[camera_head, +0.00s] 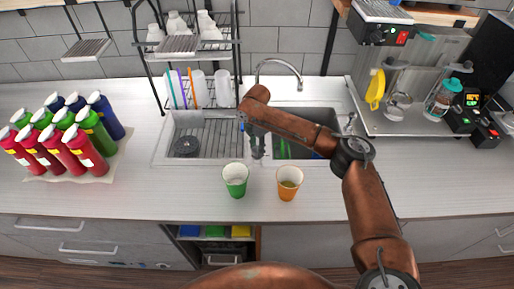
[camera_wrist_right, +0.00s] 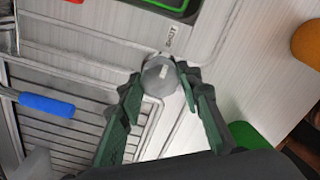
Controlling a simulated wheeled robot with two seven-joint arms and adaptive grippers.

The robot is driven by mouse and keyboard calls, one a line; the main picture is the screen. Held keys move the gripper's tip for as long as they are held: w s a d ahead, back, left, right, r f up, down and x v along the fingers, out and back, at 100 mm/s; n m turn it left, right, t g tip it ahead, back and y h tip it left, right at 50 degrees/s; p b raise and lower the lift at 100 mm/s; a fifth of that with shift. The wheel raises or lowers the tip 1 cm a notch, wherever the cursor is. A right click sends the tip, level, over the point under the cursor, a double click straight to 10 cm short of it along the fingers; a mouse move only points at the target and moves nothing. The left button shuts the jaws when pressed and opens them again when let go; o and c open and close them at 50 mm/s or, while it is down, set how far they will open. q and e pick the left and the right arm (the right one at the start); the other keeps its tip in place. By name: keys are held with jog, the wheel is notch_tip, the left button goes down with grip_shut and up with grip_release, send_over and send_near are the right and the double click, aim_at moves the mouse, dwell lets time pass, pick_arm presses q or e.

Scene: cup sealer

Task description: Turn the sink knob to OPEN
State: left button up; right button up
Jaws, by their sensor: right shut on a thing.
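The sink knob (camera_wrist_right: 162,74) is a round grey knob with a pale mark on its top, on the rim between the two basins. It shows in the right wrist view; my gripper hides it in the head view. My right gripper (camera_head: 257,148) reaches down to the front of the sink. Its dark green fingers (camera_wrist_right: 160,84) stand on either side of the knob and are closed on it. A small dark label (camera_wrist_right: 170,38) lies beside the knob, too small to read surely. My left gripper is not in view.
The sink (camera_head: 160,152) has a left basin with a rack and a curved faucet (camera_head: 280,62) behind. A green cup (camera_head: 235,180) and an orange cup (camera_head: 289,183) stand just in front. Several bottles (camera_head: 85,150) stand at left; a sealer machine (camera_head: 412,100) is at right.

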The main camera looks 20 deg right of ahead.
jog(key=shift+r+p, duration=0.1)
jog(key=shift+p, duration=0.35)
jog(key=m+p, duration=1.1)
jog(key=p, duration=0.3)
jog(key=shift+r+p, duration=0.1)
jog(key=shift+p, duration=0.2)
jog(key=m+p, duration=0.2)
jog(key=m, duration=0.1)
jog(key=shift+m+p, duration=1.25)
jog(key=shift+m, duration=0.65)
jog(key=shift+w, duration=0.1)
jog(key=o, duration=1.2)
jog(key=shift+f, duration=0.2)
jog(key=shift+c, duration=0.2)
jog(key=shift+r, duration=0.1)
